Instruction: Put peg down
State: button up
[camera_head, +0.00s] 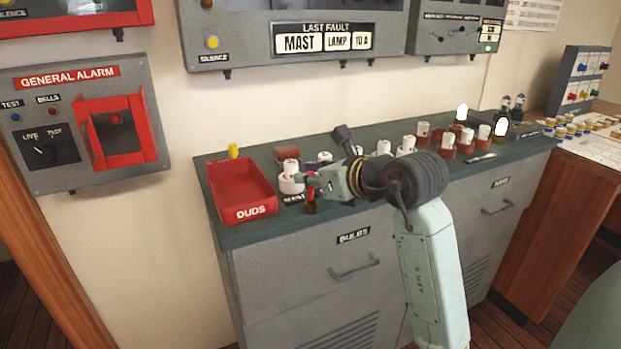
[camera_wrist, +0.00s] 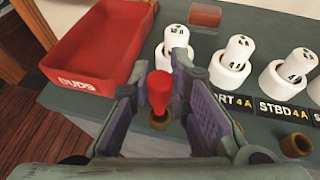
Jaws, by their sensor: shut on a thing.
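The red peg (camera_wrist: 160,92) stands upright between the pads of my gripper (camera_wrist: 165,85) in the wrist view. My gripper is shut on it. The peg's lower end is at a brass ring (camera_wrist: 158,121) on the dark green counter; I cannot tell whether it is inside the ring or just above it. In the head view my gripper (camera_head: 315,183) is low over the counter's front edge, right of the red DUDS tray. The peg (camera_head: 312,191) shows there small and partly hidden by the fingers.
The red DUDS tray (camera_wrist: 88,45) is close on the left. White fuse-like cylinders (camera_wrist: 230,65) in holders stand in a row behind the gripper. Another brass ring (camera_wrist: 296,145) is to the right. A yellow peg-like thing (camera_head: 234,151) stands behind the tray.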

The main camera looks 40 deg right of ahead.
jog(key=shift+f, duration=0.85)
jog(key=shift+f+b, duration=0.3)
jog(key=shift+f, duration=0.05)
jog(key=o, duration=0.7)
jog(key=shift+o, duration=0.2)
jog(key=shift+r, duration=0.15)
jog(key=shift+r+p, duration=0.2)
jog(key=shift+p, duration=0.15)
jog(key=b+v, duration=0.2)
jog(key=v, duration=1)
jog(key=shift+b, duration=0.3)
